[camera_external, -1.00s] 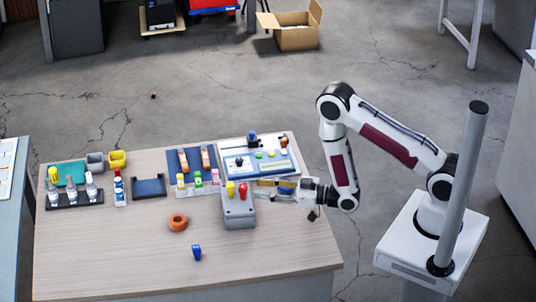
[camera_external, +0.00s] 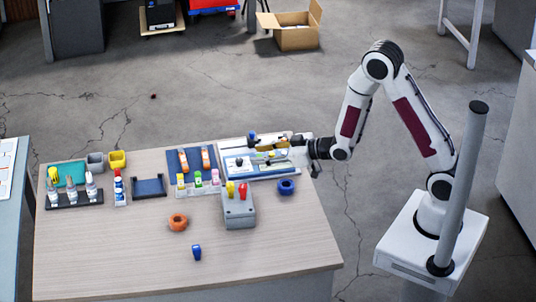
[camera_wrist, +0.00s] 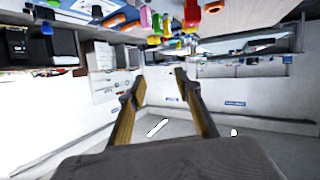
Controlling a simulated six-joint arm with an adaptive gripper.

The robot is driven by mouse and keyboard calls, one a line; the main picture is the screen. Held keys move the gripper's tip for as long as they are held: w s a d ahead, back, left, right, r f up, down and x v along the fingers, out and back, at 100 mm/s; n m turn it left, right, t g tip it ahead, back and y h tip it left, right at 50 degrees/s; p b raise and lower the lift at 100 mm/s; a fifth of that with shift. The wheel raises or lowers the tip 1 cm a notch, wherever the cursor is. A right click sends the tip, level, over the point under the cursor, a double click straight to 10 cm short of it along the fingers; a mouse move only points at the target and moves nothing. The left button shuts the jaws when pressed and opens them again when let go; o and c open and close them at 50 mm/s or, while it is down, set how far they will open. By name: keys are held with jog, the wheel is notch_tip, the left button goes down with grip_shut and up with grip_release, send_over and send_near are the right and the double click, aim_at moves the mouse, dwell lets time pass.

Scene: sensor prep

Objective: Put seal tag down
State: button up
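My gripper (camera_external: 262,146) reaches left over the white board (camera_external: 234,170) at the back right of the table. In the wrist view my gripper (camera_wrist: 160,82) has its two brass-coloured fingers apart, with nothing visible between them. I cannot tell for sure which thing is the seal tag. A blue ring (camera_external: 286,187) lies on the table right of the grey box (camera_external: 239,210), below and apart from my gripper. An orange ring (camera_external: 178,222) and a small blue piece (camera_external: 196,252) lie nearer the front. My gripper hides part of the board.
The grey box carries a yellow and a red knob. Left of it stand a rack of coloured pieces (camera_external: 198,188), a dark blue tray (camera_external: 149,187) and a bottle rack (camera_external: 74,200). The table's front right (camera_external: 280,240) is clear.

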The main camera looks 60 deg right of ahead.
jog(key=s+d+r+m+g+h, duration=0.1)
jog(key=s+d+r+g+h, duration=0.1)
jog(key=s+d+r, duration=0.35)
jog(key=s+d+r+m+g+h, duration=0.1)
jog(key=s+d+r+m+g, duration=0.1)
jog(key=s+r, duration=0.55)
jog(key=s+d+r+g, duration=0.1)
jog(key=s+g, duration=0.1)
jog(key=s, duration=0.9)
jog(key=s+r+m+g, duration=0.1)
jog(key=s+g, duration=0.1)
jog(key=s, duration=1)
jog(key=shift+d+r+h, duration=0.3)
jog(key=shift+d+r, duration=0.05)
jog(key=shift+r, duration=0.05)
jog(key=shift+s, duration=0.1)
